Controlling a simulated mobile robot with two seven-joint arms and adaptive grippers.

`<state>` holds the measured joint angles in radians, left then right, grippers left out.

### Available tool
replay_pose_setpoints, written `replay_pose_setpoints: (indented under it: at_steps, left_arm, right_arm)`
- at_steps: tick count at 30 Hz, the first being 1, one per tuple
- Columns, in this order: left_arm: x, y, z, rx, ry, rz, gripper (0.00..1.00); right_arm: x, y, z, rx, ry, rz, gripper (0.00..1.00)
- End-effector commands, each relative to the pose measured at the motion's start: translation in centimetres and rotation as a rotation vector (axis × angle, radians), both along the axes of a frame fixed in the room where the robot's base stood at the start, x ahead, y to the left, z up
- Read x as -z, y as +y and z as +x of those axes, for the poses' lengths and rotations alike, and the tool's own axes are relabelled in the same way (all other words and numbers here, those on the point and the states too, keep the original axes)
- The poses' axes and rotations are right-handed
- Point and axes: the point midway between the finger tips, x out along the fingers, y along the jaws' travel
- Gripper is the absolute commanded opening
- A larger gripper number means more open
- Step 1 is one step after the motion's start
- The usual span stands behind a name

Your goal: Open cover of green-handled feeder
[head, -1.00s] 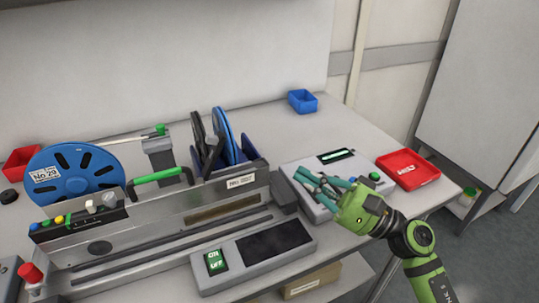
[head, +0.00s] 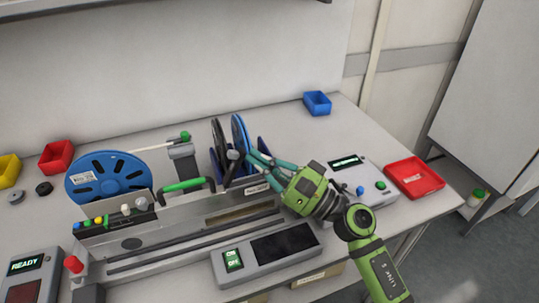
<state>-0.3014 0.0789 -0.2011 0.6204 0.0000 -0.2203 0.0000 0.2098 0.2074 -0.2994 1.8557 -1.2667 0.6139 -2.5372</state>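The feeder (head: 185,238) is a long grey unit on the table with a green handle (head: 188,185) near its middle, above the rear wall. A blue reel (head: 90,187) stands at its left end. Its cover looks closed, but I cannot tell for sure. My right gripper (head: 262,171) reaches in from the right, to the right of the green handle and apart from it. Its teal fingers are spread and appear empty, in front of the upright reels. They hide part of the reel rack. My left gripper is not in view.
Upright reels (head: 240,137) stand in a dark blue rack behind the feeder. A grey device with a lit display (head: 346,163) and a red tray (head: 414,177) are at the right. A blue bin (head: 317,102) sits at the back. A READY box (head: 27,268) is at front left.

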Motion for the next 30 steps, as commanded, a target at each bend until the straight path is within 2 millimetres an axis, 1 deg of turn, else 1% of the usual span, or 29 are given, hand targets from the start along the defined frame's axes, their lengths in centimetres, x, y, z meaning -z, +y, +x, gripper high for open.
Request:
replay_pose_setpoints:
  at_steps: [11,30]
  left_arm:
    - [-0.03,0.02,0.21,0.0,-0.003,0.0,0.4]
    - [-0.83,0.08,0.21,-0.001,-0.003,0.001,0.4]
  right_arm:
    - [-0.04,0.03,-0.03,0.0,-0.003,-0.006,0.0]
    - [-0.95,0.62,-0.25,0.0,-0.041,-0.116,0.0]
